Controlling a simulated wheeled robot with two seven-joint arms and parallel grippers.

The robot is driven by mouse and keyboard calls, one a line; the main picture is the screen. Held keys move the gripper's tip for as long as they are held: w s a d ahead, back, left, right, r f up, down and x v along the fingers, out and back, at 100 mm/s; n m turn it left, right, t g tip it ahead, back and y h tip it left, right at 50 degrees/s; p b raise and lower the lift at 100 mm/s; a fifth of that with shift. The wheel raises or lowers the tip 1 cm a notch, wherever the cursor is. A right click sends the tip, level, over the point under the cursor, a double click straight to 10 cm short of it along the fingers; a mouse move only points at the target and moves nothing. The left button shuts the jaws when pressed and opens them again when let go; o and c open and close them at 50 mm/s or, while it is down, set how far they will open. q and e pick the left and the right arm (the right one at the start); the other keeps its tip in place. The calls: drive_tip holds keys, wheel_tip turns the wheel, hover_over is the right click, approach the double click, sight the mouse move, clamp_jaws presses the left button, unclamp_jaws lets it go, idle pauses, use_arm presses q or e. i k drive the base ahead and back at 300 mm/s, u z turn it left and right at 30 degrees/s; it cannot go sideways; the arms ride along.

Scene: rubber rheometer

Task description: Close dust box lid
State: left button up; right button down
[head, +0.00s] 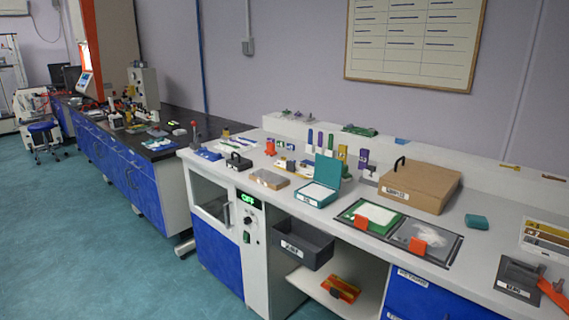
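A small teal box (317,193) stands on the white bench in the middle of the view, with a white label on its front. It looks like the dust box, but I cannot read the label. Its lid (328,170) is open and stands up at the back of the box. Something white lies inside the box. Neither of my grippers is in view, and nothing is touching the box or lid.
A brown box with a black handle (419,186) stands to the right of the teal box. Nearer are two recessed trays (446,255), one with a green-edged sheet. A small grey-brown block (269,179) lies to the left. A dark grey bin (304,242) sits below the bench top.

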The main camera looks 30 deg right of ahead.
sight(328, 170)
drive_tip(key=u, duration=0.5)
drive_tip(key=i, duration=0.7)
drive_tip(key=z, duration=1.55)
